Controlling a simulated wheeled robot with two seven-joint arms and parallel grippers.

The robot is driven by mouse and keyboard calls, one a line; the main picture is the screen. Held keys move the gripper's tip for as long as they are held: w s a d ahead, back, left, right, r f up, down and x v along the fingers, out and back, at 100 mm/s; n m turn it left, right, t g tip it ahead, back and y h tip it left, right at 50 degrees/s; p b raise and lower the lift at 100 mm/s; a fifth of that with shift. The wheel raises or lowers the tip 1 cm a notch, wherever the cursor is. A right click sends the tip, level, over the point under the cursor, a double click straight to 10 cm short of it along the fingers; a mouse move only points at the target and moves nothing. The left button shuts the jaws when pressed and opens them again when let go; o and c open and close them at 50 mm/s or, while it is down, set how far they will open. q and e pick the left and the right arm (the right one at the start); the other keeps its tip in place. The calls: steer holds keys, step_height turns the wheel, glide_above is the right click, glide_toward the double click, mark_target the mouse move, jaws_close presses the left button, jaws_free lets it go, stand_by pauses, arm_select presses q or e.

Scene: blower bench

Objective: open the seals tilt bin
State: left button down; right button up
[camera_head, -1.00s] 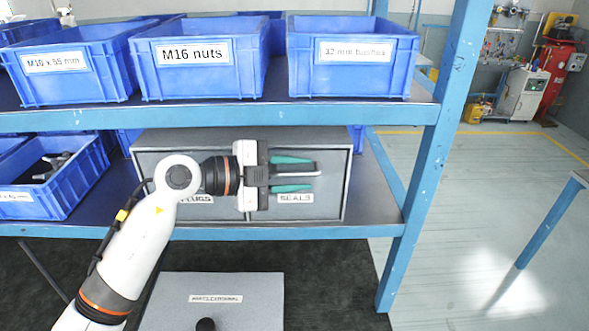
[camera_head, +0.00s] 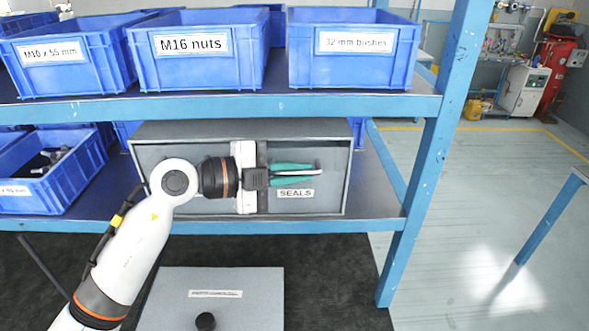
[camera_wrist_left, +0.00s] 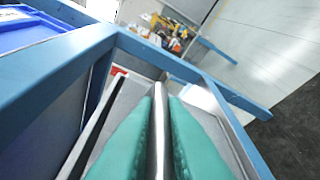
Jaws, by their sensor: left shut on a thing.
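The seals tilt bin (camera_head: 325,200) is the right-hand bin of a grey two-bin unit on the lower shelf. Its white label (camera_head: 295,193) reads SEALS. My left gripper (camera_head: 293,173) reaches across the unit from the left, in front of the bin. Its teal fingers are shut on the bin's pale bar handle (camera_head: 319,172). In the left wrist view the handle (camera_wrist_left: 159,130) runs between the two fingers. I cannot tell for sure how far the bin front leans out. The arm covers much of the left-hand bin. My right gripper is not in view.
Blue bins, including M16 nuts (camera_head: 200,72) and 32 mm bushes (camera_head: 352,72), stand on the shelf above. A blue upright post (camera_head: 435,150) is right of the unit. A lower blue bin (camera_head: 60,185) stands left. Open floor lies right of the rack.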

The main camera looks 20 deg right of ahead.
arm_select(q)
steer(key=s+a+f+m+h+b, duration=0.2)
steer(key=s+f+m+b, duration=0.3)
steer(key=s+b, duration=0.1)
steer(key=shift+s+m+t, duration=0.25)
steer(key=shift+m+t, duration=0.15)
stand_by(0.4)
steer(key=c, duration=1.5)
jaws_free()
steer(key=a+b, duration=0.1)
steer(key=a, duration=0.3)
steer(key=s+a+b, duration=0.1)
steer(key=a+b, duration=0.1)
steer(key=a, duration=0.2)
steer(key=a+b, duration=0.1)
steer(key=a, duration=0.3)
steer(key=shift+s+f, duration=0.15)
steer(key=shift+s, duration=0.05)
